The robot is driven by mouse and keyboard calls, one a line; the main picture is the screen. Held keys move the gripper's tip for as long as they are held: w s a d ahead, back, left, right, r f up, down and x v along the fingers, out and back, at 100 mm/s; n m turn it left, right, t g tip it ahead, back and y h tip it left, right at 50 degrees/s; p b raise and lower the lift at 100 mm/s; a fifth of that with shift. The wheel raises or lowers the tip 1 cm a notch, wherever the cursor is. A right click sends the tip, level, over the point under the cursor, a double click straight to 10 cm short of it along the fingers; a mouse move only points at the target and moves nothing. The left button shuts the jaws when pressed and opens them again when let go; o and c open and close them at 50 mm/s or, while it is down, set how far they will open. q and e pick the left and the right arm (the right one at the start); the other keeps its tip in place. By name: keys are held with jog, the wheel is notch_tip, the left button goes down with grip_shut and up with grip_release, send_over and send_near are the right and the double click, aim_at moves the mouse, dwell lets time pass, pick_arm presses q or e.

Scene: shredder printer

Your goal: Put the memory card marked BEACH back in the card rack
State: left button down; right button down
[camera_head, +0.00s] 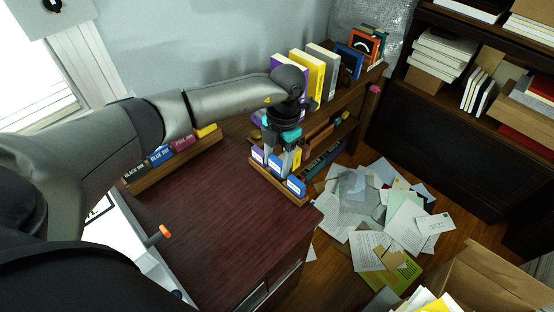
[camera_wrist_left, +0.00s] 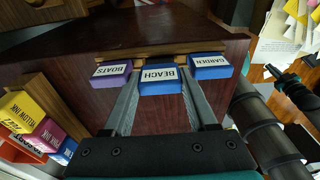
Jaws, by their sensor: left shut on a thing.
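The BEACH card, a blue block with a white label, is between the fingers of my left gripper in the left wrist view (camera_wrist_left: 160,78). My left gripper (camera_wrist_left: 158,88) is shut on it; in the head view the gripper (camera_head: 281,156) points down over the small wooden card rack (camera_head: 266,176) on the desk corner. Dark parts at the wrist view's right edge may be my right arm.
An ink rack with several boxes (camera_head: 160,155) stands left on the dark red desk (camera_head: 215,210). A bookshelf with books (camera_head: 300,70) is behind. Papers (camera_head: 385,220) litter the floor at right. The desk's middle is clear.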

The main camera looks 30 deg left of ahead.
pick_arm(q)
jog(key=shift+f+b, duration=0.65)
jog(key=shift+f, duration=0.3)
jog(key=shift+c, duration=0.6)
grip_release()
notch_tip(320, 180, up, 15)
jog(key=w+p, duration=0.1)
jog(key=shift+w+d+r+p, duration=0.15)
jog(key=shift+w+d+p, duration=0.15)
jog(key=shift+w+p, duration=0.1)
jog(key=shift+s, duration=0.1)
